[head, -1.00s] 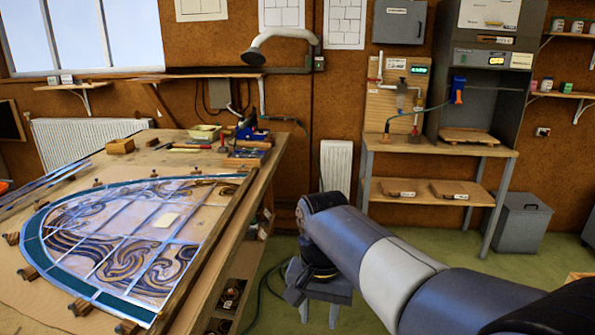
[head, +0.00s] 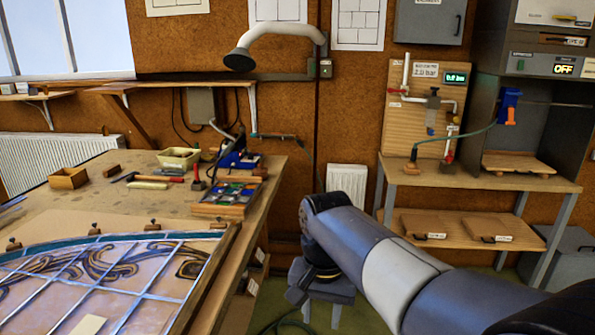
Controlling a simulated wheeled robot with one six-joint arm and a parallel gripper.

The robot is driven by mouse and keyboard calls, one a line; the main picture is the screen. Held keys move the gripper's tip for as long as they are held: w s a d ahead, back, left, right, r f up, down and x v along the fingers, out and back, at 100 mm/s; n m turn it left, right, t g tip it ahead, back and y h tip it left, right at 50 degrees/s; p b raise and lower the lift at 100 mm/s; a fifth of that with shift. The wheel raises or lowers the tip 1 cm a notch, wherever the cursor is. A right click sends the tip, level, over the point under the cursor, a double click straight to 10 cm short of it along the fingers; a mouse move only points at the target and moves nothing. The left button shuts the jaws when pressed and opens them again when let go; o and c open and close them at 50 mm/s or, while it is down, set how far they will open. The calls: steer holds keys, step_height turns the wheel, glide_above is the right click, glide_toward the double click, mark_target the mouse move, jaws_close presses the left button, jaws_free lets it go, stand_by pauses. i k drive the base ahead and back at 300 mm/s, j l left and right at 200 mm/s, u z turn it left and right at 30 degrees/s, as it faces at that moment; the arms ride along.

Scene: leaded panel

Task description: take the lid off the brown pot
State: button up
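I cannot make out a brown pot or its lid in the head view. My arm reaches in from the lower right and bends down at its far end. My gripper (head: 297,296) hangs low in front of a grey stool, to the right of the workbench. It is small and dark there, and I cannot tell whether its fingers are open or shut. I see nothing clearly held in it.
A workbench (head: 120,203) on the left bears a leaded panel (head: 75,278), tools and small boxes. The grey stool (head: 337,293) stands on the floor by my arm. A two-level stand (head: 470,177) is at the right, beside a grey cabinet (head: 560,110).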

mark_target(259, 169)
steer(key=i, duration=1.7)
steer(key=i+l+u, duration=0.1)
steer(key=i+u, duration=0.3)
steer(key=i, duration=0.15)
steer(key=i+l+u, duration=0.3)
steer(key=i+u, duration=0.15)
steer(key=i+l+u, duration=0.85)
steer(key=l, duration=0.35)
steer(key=i, duration=0.15)
